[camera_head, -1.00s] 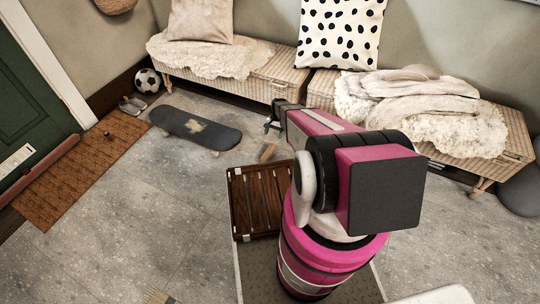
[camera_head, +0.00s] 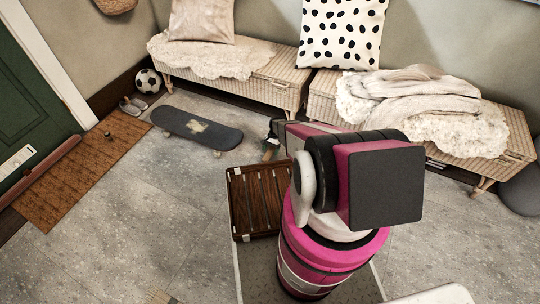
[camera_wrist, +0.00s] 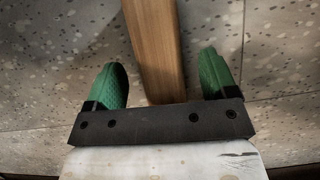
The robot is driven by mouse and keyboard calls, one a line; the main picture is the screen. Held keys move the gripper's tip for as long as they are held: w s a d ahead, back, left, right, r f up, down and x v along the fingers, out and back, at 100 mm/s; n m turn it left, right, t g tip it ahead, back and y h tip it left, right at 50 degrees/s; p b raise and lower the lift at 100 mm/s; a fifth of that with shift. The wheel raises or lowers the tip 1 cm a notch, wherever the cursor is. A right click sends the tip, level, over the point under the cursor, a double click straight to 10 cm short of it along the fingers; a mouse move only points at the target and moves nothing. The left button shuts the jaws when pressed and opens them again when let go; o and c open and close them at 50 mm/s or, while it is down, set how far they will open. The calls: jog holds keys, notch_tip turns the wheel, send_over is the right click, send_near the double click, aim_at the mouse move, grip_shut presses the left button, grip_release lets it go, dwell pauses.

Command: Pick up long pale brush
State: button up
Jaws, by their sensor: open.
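The long pale brush (camera_wrist: 152,45) shows in the wrist view as a smooth tan wooden length. It runs from the top edge down between my fingers, and its near end is close to the dark palm bar. No bristles are visible. My gripper (camera_wrist: 161,64) is open, with one green finger on each side of the wood and visible gaps on both sides. In the head view, a small part of the brush (camera_head: 267,156) shows on the floor below my gripper (camera_head: 271,141); my arm hides part of the area.
A dark slatted wooden tray (camera_head: 233,208) is in front of my arm. A skateboard (camera_head: 196,127) lies to the left on the grey floor. Wicker benches (camera_head: 275,83) stand along the wall. A pale striped piece (camera_head: 158,296) shows at the bottom edge.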

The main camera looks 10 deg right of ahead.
aim_at(270, 152)
jog(key=x, duration=0.3)
jog(key=shift+s+a+f, duration=0.15)
jog(key=shift+f, duration=0.1)
jog(key=c, duration=1)
jog(key=shift+c, duration=0.2)
jog(key=shift+r, duration=0.2)
jog(key=shift+r, duration=0.85)
notch_tip(270, 152, up, 2)
jog(key=shift+r, duration=0.15)
jog(key=s+a+r, duration=0.4)
jog(key=s+r, duration=0.2)
jog(key=s, duration=0.5)
jog(key=shift+r, duration=0.35)
